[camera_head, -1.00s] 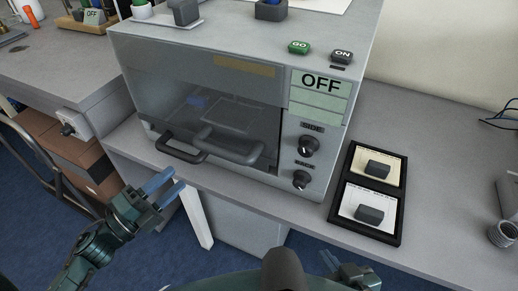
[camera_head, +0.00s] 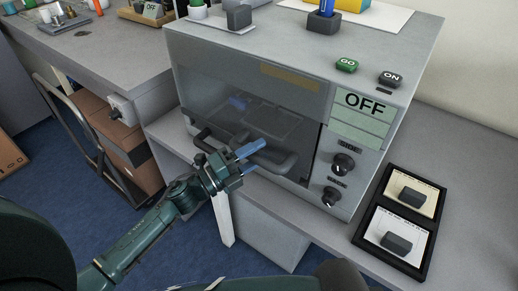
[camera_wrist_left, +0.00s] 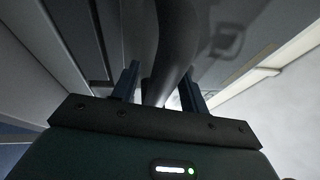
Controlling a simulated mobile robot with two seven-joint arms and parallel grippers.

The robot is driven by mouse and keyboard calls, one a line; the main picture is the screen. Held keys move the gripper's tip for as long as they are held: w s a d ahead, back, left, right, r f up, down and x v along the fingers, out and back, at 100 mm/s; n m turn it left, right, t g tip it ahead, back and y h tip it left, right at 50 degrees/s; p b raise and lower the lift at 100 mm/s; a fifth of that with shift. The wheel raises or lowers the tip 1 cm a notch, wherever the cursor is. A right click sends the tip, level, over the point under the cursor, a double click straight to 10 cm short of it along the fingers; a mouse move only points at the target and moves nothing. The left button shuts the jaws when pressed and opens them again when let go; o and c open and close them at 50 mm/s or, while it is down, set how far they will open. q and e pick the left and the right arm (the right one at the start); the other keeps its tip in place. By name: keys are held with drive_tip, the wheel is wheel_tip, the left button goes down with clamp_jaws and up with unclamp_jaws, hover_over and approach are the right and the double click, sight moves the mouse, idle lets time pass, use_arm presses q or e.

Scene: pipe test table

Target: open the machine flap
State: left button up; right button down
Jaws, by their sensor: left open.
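The machine (camera_head: 395,75) stands on the table with its dark glass flap (camera_head: 215,90) across the front, and the flap looks closed. In the left wrist view a dark curved bar (camera_wrist_left: 174,45) runs between the open fingers (camera_wrist_left: 160,82). Contact cannot be told. My right gripper is out of view.
The machine has an OFF display (camera_head: 365,102), a green GO button (camera_head: 347,65), an ON button (camera_head: 391,79) and two knobs. A black tray (camera_head: 365,235) with two grey blocks lies right of it. A brown box (camera_head: 110,145) stands at the left under the other table.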

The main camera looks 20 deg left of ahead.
use_arm(q)
drive_tip(key=shift+w+d, duration=0.35)
clamp_jaws()
idle(0.3)
